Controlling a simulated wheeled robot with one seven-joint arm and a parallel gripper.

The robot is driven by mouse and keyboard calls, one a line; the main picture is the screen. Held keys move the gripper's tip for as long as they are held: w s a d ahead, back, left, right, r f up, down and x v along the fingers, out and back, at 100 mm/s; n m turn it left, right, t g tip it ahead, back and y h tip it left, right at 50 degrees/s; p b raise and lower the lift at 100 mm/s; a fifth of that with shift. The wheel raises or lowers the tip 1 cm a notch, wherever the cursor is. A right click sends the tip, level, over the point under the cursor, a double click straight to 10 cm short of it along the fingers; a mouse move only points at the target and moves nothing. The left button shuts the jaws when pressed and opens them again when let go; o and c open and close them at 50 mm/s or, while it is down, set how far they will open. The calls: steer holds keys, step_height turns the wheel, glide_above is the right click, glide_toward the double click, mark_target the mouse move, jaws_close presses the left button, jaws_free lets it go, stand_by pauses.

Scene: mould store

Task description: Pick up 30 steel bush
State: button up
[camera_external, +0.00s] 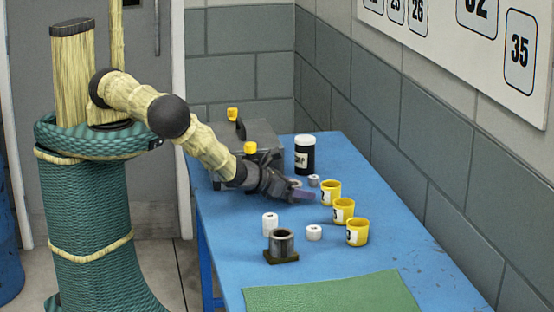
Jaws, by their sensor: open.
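Two small grey cylinders that look like steel bushes stand near my gripper (308,196): one grey bush (314,181) just behind the fingers, and another (296,184) partly hidden by them. No size marking is readable on either, so I cannot tell which is the 30. My gripper is open, low over the blue table and pointing right; whether it touches anything cannot be made out. A larger dark grey metal sleeve (282,243) stands on a brown square base nearer the camera.
Three yellow labelled cups (343,210) line the right of the blue table (390,258). White cylinders (270,224) (314,233) stand before the gripper. A black-and-white jar (304,155) and grey box (262,133) are behind. A green mat (325,294) lies clear in front.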

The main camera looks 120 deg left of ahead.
mark_target(299, 182)
steer(key=shift+a, duration=0.1)
steer(key=shift+c, duration=0.4)
steer(key=c, duration=1.2)
step_height(299, 182, up, 10)
steer(key=shift+b, duration=0.45)
